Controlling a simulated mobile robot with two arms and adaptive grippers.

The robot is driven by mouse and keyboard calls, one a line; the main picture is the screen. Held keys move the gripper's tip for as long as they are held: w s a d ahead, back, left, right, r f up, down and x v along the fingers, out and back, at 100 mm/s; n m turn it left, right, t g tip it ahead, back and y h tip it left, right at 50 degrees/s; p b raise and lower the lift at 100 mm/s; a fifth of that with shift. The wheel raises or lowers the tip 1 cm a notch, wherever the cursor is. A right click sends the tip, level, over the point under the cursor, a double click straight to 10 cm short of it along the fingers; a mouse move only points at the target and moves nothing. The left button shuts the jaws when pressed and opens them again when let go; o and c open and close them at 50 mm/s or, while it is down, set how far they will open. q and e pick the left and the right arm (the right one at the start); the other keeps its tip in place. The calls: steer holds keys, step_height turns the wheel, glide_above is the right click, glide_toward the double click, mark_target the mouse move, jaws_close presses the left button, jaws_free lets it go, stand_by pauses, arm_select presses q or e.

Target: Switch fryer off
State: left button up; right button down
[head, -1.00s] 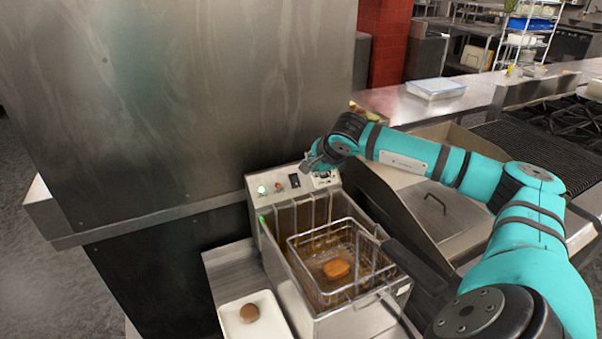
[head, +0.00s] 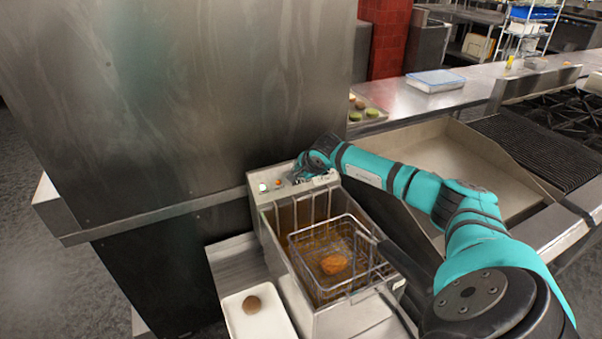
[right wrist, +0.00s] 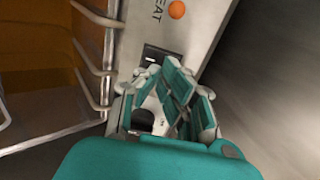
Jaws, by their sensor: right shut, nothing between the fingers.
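The fryer (head: 338,318) stands in the middle of the head view, with a control panel (head: 262,197) along its back. A green light (head: 263,188) glows at the panel's left end, beside an orange light (head: 278,184). My right gripper (head: 296,176) is shut and empty at the panel, just right of the lights, and covers the switch there. In the right wrist view my gripper's fingers (right wrist: 170,88) lie close to the black rocker switch (right wrist: 160,54); I cannot tell whether they touch it. The orange light (right wrist: 177,9) is beyond the switch. A black knob (right wrist: 143,121) shows beside the fingers. My left gripper is out of view.
A wire basket (head: 345,262) with a fried patty (head: 334,264) hangs in the fryer's oil. A white tray (head: 236,324) with a brown patty (head: 251,305) is at front left. A tall steel panel (head: 180,100) stands behind left. A griddle (head: 455,160) is at the right.

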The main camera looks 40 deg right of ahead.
steer(key=shift+w+d+g, duration=0.15)
steer(key=shift+w+g, duration=0.1)
steer(key=shift+g, duration=0.05)
steer(key=shift+f, duration=0.1)
steer(key=shift+r, duration=0.8)
